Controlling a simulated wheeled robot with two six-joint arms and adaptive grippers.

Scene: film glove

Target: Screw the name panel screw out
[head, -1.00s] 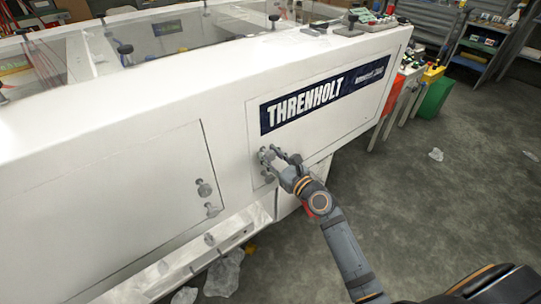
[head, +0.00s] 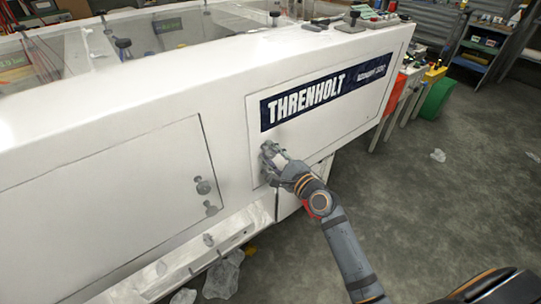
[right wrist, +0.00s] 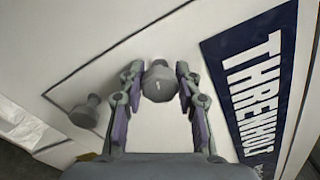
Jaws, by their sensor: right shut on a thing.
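The name panel (head: 345,123) is a white plate with a dark blue THRENHOLT label (head: 318,95) on the front of the white machine. My right gripper (head: 272,157) is at the panel's left edge, below the label, and hides the screw there in the head view. In the right wrist view my right gripper (right wrist: 158,76) has its fingers on both sides of the grey round-headed name panel screw (right wrist: 158,84) and is shut on it. A second grey knob screw (right wrist: 86,113) stands free to the left. My left gripper is not in view.
A second white panel (head: 100,205) with two grey knobs (head: 203,186) is on the machine at the left. A ledge (head: 190,255) runs below, with crumpled clear plastic (head: 222,277) on the floor. The grey floor at the right is mostly clear.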

